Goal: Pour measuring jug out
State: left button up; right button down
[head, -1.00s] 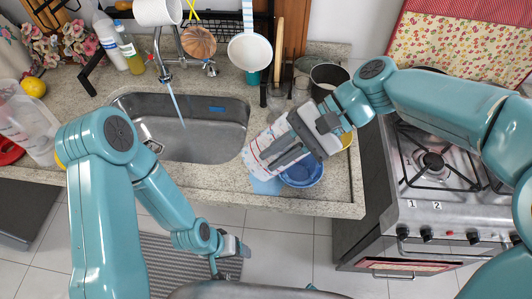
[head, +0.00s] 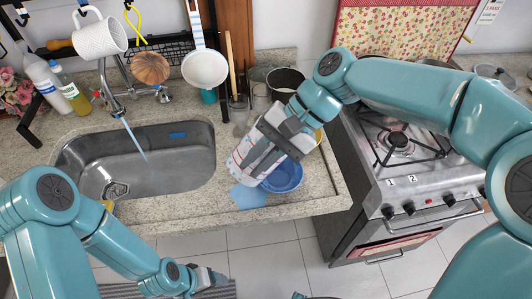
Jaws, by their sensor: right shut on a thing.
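My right gripper (head: 266,148) is shut on the measuring jug (head: 240,164), a whitish vessel with red markings. The jug is tilted, with its far end toward the lower left. It is over the counter right of the sink, beside a blue bowl (head: 284,180). The gripper fingers hide part of the jug, and I cannot tell what is in it. The steel sink (head: 150,168) lies left of the jug. My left gripper (head: 208,279) is low in the picture, in front of the counter, away from the jug; its fingers are too unclear to judge.
A tap (head: 118,92) with a light-blue strip below its spout stands behind the sink. A mug (head: 98,40) and white pan (head: 205,68) hang above. A light-blue item (head: 249,197) lies at the counter's front edge. A dark pot (head: 285,80) and stove (head: 410,160) are at right.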

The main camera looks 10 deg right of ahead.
jog(key=s+a+f+t+h+p, duration=0.2)
jog(key=a+f+h+p, duration=0.2)
jog(key=a+h, duration=0.4)
jog(key=shift+h+p, duration=0.3)
jog(key=shift+p, duration=0.2)
jog(key=shift+s+r, duration=0.1)
jog(key=shift+s, duration=0.05)
